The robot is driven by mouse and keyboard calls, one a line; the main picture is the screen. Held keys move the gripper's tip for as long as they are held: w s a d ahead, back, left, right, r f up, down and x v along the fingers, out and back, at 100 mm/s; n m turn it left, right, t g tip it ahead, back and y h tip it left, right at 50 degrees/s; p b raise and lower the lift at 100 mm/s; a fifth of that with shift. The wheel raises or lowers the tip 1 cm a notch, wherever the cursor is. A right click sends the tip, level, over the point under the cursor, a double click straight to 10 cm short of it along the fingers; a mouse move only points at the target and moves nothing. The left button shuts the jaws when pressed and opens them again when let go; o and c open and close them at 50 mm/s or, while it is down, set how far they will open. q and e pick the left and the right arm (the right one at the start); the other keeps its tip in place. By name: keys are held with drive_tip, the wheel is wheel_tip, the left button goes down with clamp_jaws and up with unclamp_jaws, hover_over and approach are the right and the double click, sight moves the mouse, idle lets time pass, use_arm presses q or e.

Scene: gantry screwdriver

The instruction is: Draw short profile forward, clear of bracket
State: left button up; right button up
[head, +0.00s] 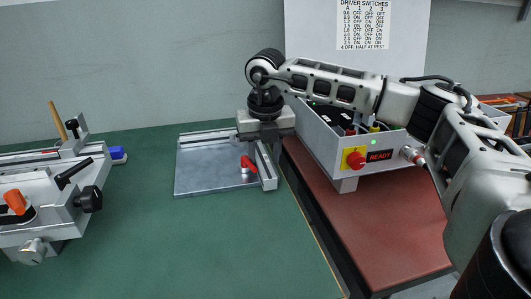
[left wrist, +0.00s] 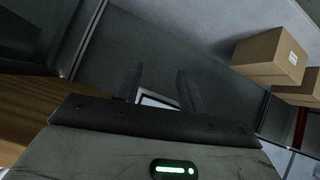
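A flat grey metal plate (head: 212,180) lies on the green bench top. A long profile (head: 207,138) runs along its back edge. A short profile (head: 265,167) runs front to back along its right edge, and a red-handled clamp (head: 248,164) stands beside it on the plate. My right gripper (head: 265,128) points down over the back right corner, where the profiles come together. It hides the bracket there and the short profile's rear end. Its fingertips do not show clearly. My left gripper (left wrist: 158,90) shows only in the left wrist view, its two fingers apart with nothing visibly held.
A grey control box (head: 345,150) with a READY display stands on the red-brown surface (head: 350,220) to the right. A machine fixture (head: 50,195) with black knobs stands at left. The green bench top (head: 200,245) in front of the plate is clear. Cardboard boxes (left wrist: 270,57) show in the left wrist view.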

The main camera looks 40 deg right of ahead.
sight(265, 163)
drive_tip(key=shift+w+a+r, duration=0.1)
drive_tip(key=shift+a, duration=0.35)
use_arm(q)
drive_tip(key=shift+t, duration=0.4)
drive_tip(key=r+p, duration=0.1)
drive_tip(key=a+r+p, duration=0.1)
drive_tip(key=r, duration=0.1)
drive_tip(key=r+p, duration=0.1)
drive_tip(key=r, duration=0.1)
drive_tip(key=shift+s+a, duration=0.2)
drive_tip(key=shift+a, duration=0.05)
use_arm(e)
wheel_tip(265, 163, up, 16)
drive_tip(key=s, duration=0.2)
use_arm(q)
drive_tip(key=shift+s+f, duration=0.1)
drive_tip(key=shift+f, duration=0.1)
use_arm(e)
drive_tip(key=shift+f, duration=0.2)
